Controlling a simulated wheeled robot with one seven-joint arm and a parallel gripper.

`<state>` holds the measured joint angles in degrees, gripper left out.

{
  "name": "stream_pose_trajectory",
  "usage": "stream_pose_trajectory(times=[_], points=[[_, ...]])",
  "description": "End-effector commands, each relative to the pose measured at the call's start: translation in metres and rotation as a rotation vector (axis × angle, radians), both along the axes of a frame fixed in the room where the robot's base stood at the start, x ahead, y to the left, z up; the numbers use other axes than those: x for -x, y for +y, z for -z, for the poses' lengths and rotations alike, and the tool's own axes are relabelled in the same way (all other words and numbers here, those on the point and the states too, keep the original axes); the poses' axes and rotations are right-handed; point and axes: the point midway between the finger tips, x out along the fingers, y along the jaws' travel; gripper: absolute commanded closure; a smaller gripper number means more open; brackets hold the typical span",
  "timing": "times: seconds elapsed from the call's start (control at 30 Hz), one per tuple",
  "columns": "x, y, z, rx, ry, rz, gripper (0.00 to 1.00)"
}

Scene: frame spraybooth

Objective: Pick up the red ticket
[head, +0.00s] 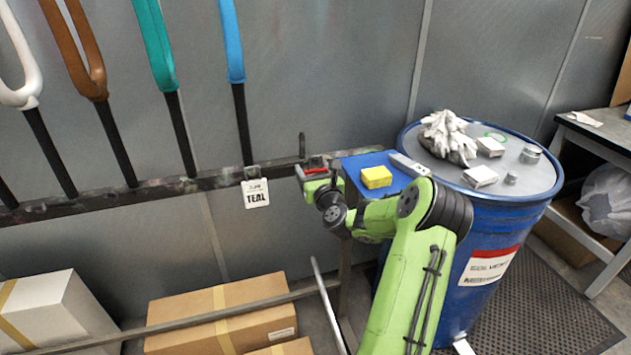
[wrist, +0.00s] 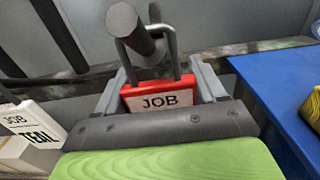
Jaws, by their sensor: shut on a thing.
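The red ticket (wrist: 160,99) has a white face reading "JOB" and a grey wire loop at its top. In the wrist view it sits between the grey fingers of my gripper (wrist: 162,88), which is shut on it. The loop appears to be around a dark round peg (wrist: 124,22). In the head view only a thin red strip of the ticket (head: 316,171) shows at my gripper (head: 314,174), at the right end of the dark rail. Its lower part is hidden in the wrist view.
A white "TEAL" tag (head: 256,194) hangs from the rail (head: 215,180) to the left. A blue drum (head: 420,250) carries gloves and small items. Cardboard boxes (head: 240,312) stand below.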

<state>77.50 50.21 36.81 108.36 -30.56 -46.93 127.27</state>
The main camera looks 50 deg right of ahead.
Motion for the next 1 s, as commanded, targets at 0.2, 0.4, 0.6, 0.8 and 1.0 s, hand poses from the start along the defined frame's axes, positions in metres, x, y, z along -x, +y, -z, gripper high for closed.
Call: stream_pose_trajectory(times=[0.2, 0.4, 0.6, 0.8, 1.0], points=[[0.002, 0.001, -0.003, 0.001, 0.0, 0.0, 0.6], [0.021, 0.011, -0.022, 0.0, 0.001, 0.0, 0.6], [0.064, 0.034, -0.045, 0.002, 0.003, 0.003, 0.6], [0.103, 0.056, -0.068, 0.001, 0.002, 0.003, 0.6], [0.121, 0.066, -0.079, 0.0, 0.001, 0.001, 0.6]])
